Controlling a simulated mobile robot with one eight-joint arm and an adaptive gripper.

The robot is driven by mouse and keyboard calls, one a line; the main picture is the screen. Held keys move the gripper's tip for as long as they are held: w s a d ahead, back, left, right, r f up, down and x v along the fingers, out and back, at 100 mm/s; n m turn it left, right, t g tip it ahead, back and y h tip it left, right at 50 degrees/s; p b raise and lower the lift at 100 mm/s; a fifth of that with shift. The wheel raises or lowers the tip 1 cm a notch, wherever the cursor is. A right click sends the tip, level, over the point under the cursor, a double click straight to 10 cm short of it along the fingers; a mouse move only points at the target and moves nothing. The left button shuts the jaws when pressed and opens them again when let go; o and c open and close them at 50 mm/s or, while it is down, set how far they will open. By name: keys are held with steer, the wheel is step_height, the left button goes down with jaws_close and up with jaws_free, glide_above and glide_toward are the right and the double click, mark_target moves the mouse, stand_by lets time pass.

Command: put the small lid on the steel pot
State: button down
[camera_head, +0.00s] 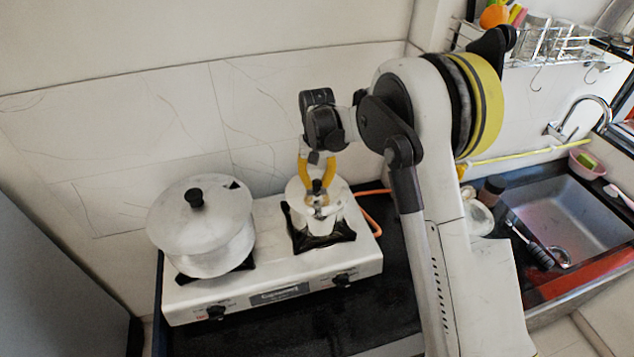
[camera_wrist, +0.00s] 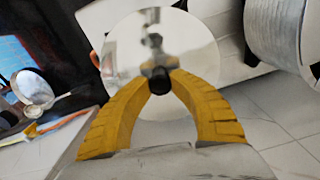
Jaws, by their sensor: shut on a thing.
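The small lid (camera_head: 297,190) is a shiny round disc with a black knob. My gripper (camera_head: 317,182), with yellow fingers, is shut on that knob above the right burner. In the wrist view, the fingertips of my gripper (camera_wrist: 160,82) pinch the knob, and the mirror-like lid (camera_wrist: 198,55) spreads out beyond them. The small steel pot (camera_head: 322,226) stands on the right burner, directly below the lid in the head view. The lid and fingers hide its rim. I cannot tell whether the lid touches the rim or hovers just over it.
A large lidded pot (camera_head: 208,240) stands on the left burner of the white stove (camera_head: 270,283), close by. A tiled wall is behind. An orange hose (camera_head: 373,192) runs at the stove's right. The sink (camera_head: 570,215) and a dish rack (camera_head: 555,45) lie further right.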

steer(key=c, duration=1.1)
jaws_free()
steer(key=shift+f, duration=0.15)
step_height(320, 180, up, 12)
